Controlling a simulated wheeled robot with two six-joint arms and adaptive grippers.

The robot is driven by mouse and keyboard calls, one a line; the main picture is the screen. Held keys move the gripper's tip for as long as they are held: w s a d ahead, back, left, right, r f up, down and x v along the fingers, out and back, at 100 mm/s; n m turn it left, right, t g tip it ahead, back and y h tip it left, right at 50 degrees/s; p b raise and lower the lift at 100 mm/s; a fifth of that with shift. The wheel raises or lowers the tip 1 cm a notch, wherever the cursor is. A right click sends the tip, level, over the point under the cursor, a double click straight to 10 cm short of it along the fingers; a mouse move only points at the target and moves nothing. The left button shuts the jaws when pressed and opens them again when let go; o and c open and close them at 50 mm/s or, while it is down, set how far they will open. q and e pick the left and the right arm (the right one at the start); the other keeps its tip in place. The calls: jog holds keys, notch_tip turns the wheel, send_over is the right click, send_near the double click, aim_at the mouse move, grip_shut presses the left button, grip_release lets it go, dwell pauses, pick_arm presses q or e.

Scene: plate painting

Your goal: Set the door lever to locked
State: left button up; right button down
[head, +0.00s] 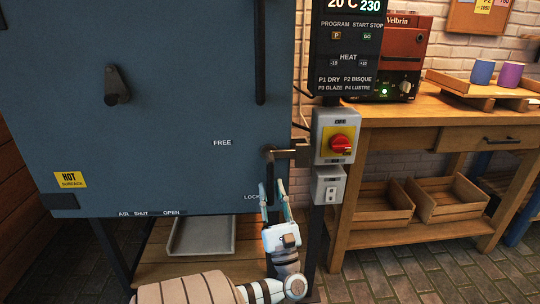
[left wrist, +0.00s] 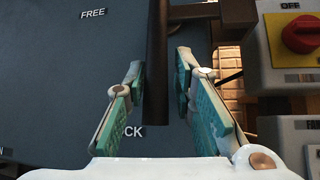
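The dark door lever (head: 269,172) hangs straight down from its pivot on the grey-blue kiln door (head: 180,80). Its lower end is beside the LOCK label (head: 251,197), and the FREE label (head: 222,142) is up to its left. In the left wrist view the lever (left wrist: 157,70) passes between the teal-padded fingers of my left gripper (left wrist: 160,78). The fingers are open, with a gap showing on each side of the lever. In the head view my left gripper (head: 275,205) reaches up from below around the lever's lower end. My right gripper is not in view.
Right of the lever are a grey switch box with a red knob (head: 341,144) and a socket box (head: 328,185). A control panel (head: 347,50) is above. A wooden workbench (head: 440,108) stands at right. A tray (head: 201,236) lies below the door.

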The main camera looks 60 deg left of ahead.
pick_arm(q)
jog(key=shift+o, duration=0.5)
jog(key=shift+f, duration=0.1)
jog(key=shift+s+d+f, duration=0.1)
jog(key=shift+d+f, duration=0.15)
jog(key=v, duration=1.1)
jog(key=shift+d, duration=0.1)
